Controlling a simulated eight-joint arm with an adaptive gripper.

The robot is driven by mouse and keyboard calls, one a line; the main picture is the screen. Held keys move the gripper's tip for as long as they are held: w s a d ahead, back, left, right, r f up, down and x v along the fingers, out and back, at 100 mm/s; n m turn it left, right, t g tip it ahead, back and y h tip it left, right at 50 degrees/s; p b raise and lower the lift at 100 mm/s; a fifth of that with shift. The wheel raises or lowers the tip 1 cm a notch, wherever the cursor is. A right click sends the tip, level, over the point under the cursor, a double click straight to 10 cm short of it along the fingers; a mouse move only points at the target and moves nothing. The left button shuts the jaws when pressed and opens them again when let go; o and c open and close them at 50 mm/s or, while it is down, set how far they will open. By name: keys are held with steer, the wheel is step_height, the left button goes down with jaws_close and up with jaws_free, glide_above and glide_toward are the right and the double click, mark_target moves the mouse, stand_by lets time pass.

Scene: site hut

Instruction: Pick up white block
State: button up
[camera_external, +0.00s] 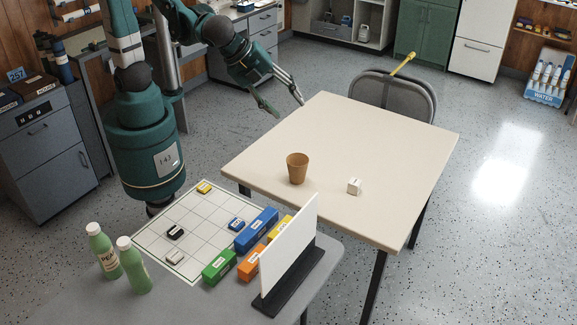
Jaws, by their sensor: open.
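A small white block (354,186) sits on the bare top of the beige table (400,140), right of a brown cup. Another small whitish piece (175,257) lies on the white grid sheet on the grey table. My gripper (286,110) hangs in the air beyond the far left edge of the beige table. Its two fingers are spread apart with nothing between them. It is well apart from the block.
The brown cup (297,168) stands left of the block. A white upright panel (289,245), colored boxes (257,229) and green bottles (133,265) stand on the grey table. A chair (393,94) is behind the beige table. Most of the beige top is clear.

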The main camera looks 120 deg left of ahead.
steer(key=w+a+f+m+g+y+b, duration=0.1)
steer(key=w+a+f+m+y+b, duration=0.15)
steer(key=w+f, duration=0.35)
steer(key=w+a+f+m+y+b, duration=0.1)
steer(key=w+a+f+m+y, duration=0.15)
steer(key=w+f, duration=0.4)
steer(key=m+g+y+b, duration=0.1)
steer(key=m+y+b, duration=0.2)
steer(key=m, duration=0.2)
glide_toward(354, 182)
steer(key=a, duration=0.2)
steer(key=shift+w+a+r, duration=0.1)
steer(key=shift+a+r, duration=0.05)
steer(key=shift+a, duration=0.1)
steer(key=shift+w+f, duration=0.1)
steer(key=shift+f, duration=0.75)
steer(key=shift+b, duration=0.3)
steer(key=shift+x, duration=1.25)
steer(key=shift+a, duration=0.15)
steer(key=shift+b+x, duration=1.1)
steer(key=shift+x, duration=1.4)
steer(key=shift+w+r, duration=0.1)
steer(key=shift+r, duration=0.05)
